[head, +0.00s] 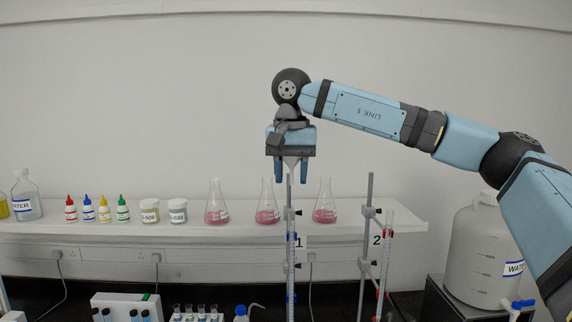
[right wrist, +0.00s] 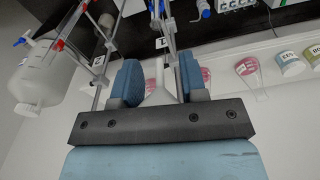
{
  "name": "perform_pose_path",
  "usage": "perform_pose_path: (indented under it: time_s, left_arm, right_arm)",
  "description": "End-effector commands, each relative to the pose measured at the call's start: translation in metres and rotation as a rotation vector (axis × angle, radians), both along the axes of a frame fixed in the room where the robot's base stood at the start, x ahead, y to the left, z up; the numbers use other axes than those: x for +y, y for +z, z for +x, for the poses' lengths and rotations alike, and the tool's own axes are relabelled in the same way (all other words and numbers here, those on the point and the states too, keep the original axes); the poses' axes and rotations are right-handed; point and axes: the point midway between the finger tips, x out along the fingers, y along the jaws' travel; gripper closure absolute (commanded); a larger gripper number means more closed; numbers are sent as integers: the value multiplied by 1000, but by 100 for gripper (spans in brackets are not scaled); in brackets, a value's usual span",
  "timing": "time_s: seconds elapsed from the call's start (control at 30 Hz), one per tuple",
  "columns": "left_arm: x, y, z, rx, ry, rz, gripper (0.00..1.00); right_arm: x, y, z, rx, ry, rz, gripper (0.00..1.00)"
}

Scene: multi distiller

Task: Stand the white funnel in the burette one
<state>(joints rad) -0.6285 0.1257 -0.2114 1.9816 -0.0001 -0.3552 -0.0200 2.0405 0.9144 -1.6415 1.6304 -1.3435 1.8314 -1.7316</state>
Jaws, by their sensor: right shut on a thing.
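My right gripper (head: 290,174) points down above the stand marked 1, its blue fingers shut on the white funnel (head: 291,162). The right wrist view shows the funnel (right wrist: 158,94) between the fingertips (right wrist: 160,84), with its narrow stem pointing away from the palm. Burette one (head: 291,272) is upright, clamped beside the rod by the label 1 (head: 298,241). The funnel is roughly in line above it in the head view. The stem tip and burette mouth overlap the rod, so I cannot tell whether they meet. My left gripper is out of view.
Burette two (head: 386,262) and its stand (head: 368,225) are close on the right. A shelf (head: 340,225) behind holds pink flasks (head: 325,205), jars and dropper bottles. A large water container (head: 480,255) stands at right. Air above the shelf at left is free.

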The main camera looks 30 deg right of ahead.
Motion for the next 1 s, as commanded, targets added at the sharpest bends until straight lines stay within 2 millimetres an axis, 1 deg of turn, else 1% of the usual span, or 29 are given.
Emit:
perform_pose_path:
  time_s: [0.17, 0.4, 0.63, 0.8, 1.0]
  left_arm:
    - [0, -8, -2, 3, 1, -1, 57]
    - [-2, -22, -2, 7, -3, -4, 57]
    - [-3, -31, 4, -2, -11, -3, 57]
    - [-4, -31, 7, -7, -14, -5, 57]
    - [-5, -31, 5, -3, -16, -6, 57]
  right_arm:
    - [0, -9, 0, 0, 0, 0, 82]
    - [0, -29, 0, 0, 0, 0, 82]
    - [0, -49, 0, -1, 1, -1, 82]
    - [0, -54, 0, -1, 1, -1, 82]
    - [0, -54, 0, 0, 1, 0, 83]
